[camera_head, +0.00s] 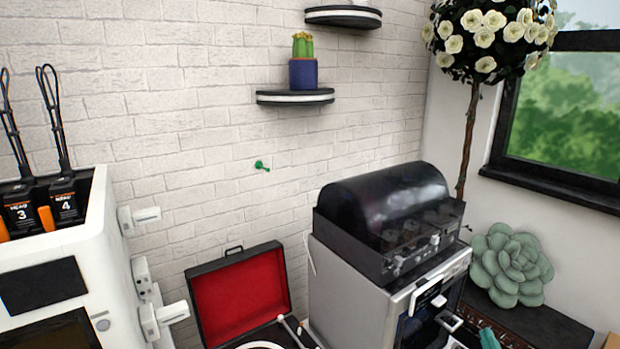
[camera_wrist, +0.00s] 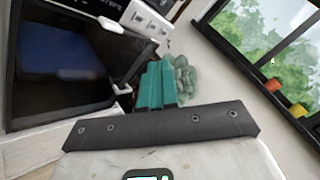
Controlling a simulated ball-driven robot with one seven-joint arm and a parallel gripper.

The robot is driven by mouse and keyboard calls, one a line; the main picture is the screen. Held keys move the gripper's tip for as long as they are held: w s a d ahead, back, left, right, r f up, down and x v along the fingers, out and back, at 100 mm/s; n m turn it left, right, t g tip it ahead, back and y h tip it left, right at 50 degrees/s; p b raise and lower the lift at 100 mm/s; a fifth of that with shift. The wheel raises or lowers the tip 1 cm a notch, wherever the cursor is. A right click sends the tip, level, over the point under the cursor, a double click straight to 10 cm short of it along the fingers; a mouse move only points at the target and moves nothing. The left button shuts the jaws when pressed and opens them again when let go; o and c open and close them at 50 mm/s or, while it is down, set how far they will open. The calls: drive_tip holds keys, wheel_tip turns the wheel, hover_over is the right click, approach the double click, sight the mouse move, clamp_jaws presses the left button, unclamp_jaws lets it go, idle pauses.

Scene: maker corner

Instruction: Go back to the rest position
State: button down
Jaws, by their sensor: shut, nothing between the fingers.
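My gripper (camera_wrist: 156,84) shows in the wrist view with its two teal fingers together and nothing between them. A bit of teal, likely the same fingers (camera_head: 488,339), shows at the bottom right edge of the head view, in front of the grey machine with the dark domed cover (camera_head: 385,208). The rest of my arm is out of the head view.
In the wrist view a dark glass door (camera_wrist: 70,60) with a handle is left of the fingers, and a green succulent (camera_wrist: 185,80) is behind them. An open red-lined case (camera_head: 240,292) and a white machine (camera_head: 75,250) stand to the left. Shelves (camera_head: 295,97) hang above.

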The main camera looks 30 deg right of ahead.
drive_tip(key=w+a+f+n+g+y, duration=0.1)
drive_tip(key=a+f+n+y, duration=0.1)
drive_tip(key=a+n+y, duration=0.35)
drive_tip(key=w+a+f+n+y, duration=0.1)
drive_tip(key=a+f+n+y, duration=0.2)
drive_tip(key=a+n, duration=0.6)
drive_tip(key=w+a+f+n+g+y, duration=0.15)
drive_tip(key=a+n+y, duration=0.3)
drive_tip(key=a, duration=0.55)
drive_tip(key=s+a+f+n+g, duration=0.4)
drive_tip(key=s+a+n+g, duration=0.2)
drive_tip(key=s+a+n, duration=0.3)
drive_tip(key=s+r+n+g, duration=0.1)
drive_tip(key=s+n+g, duration=0.3)
drive_tip(key=s, duration=0.6)
drive_tip(key=shift+s+a+r+n+g+h, duration=0.25)
drive_tip(key=shift+s+n+g+h, duration=0.15)
drive_tip(key=shift+n, duration=0.6)
drive_tip(key=shift+w, duration=0.1)
